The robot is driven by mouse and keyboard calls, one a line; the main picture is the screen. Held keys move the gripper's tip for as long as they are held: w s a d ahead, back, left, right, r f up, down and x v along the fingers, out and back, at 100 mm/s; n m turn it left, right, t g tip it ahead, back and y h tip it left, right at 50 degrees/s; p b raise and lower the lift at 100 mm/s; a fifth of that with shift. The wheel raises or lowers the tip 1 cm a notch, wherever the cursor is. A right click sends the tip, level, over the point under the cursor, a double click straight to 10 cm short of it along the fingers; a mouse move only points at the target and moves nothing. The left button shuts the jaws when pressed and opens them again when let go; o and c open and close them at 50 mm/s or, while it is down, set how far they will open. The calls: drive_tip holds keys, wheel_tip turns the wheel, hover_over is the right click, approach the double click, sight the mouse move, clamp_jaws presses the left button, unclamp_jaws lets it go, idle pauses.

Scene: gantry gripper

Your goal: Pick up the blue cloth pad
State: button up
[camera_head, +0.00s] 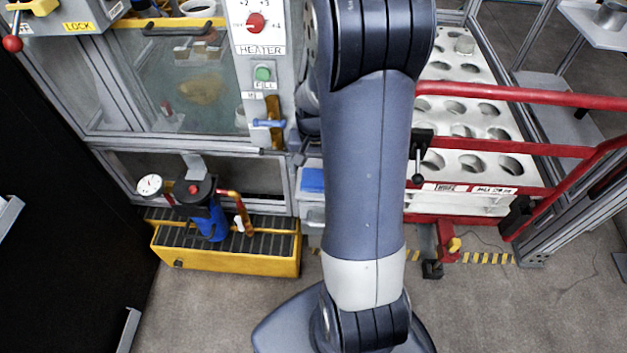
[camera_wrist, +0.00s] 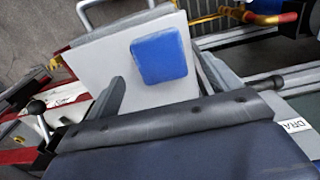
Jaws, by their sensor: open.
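The blue cloth pad (camera_head: 312,180) lies on a pale surface (camera_head: 314,202) just left of my arm in the head view, partly cut off by the arm. In the wrist view the pad (camera_wrist: 160,57) is a rounded blue square lying flat on the pale grey-white surface (camera_wrist: 105,62). My gripper (camera_wrist: 158,64) is open, with one grey finger to the left of the pad and one to the right. The fingers look apart from the pad, and nothing is held. The height of the fingers above it is hard to tell. In the head view my arm hides most of the gripper.
A heater panel (camera_head: 262,28) and glass-fronted cabinet (camera_head: 180,85) stand behind and left. A yellow tray (camera_head: 225,262) with a blue filter unit (camera_head: 208,220) is at lower left. Red rails (camera_head: 520,98) and a white rack with holes (camera_head: 470,125) stand on the right.

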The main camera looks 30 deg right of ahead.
sight(313, 176)
wheel_tip(313, 176, down, 4)
drive_tip(key=shift+a+r, duration=0.1)
drive_tip(key=shift+a, duration=0.05)
drive_tip(key=c, duration=1.2)
drive_tip(key=shift+o, duration=0.2)
drive_tip(key=shift+r, duration=0.15)
wheel_tip(313, 176, up, 10)
drive_tip(key=p, duration=0.1)
drive_tip(key=shift+p, duration=0.3)
